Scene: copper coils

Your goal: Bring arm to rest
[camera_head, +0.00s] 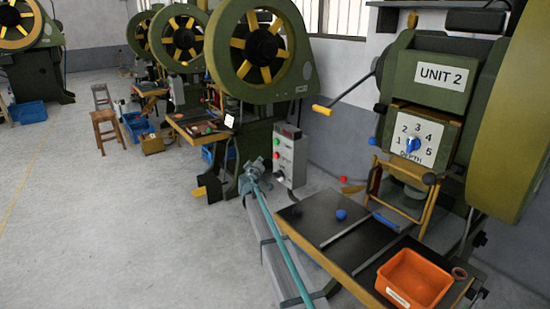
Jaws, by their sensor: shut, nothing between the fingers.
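My gripper is not in the head camera view, and I cannot make out any part of my arm for certain. The press marked UNIT 2 (444,77) stands at the right. Its dark work table (315,222) reaches toward the bottom of the view. An orange bin (413,279) with a white label stands on the table's near right part. A small copper-brown ring (459,273), perhaps a coil, lies just right of the bin.
A control box (289,158) with coloured buttons stands left of the press. A long teal bar (281,243) runs beside the table's left edge. More green presses (263,45) line the wall behind. A wooden stool (104,127) stands at the left. The left floor is mostly clear.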

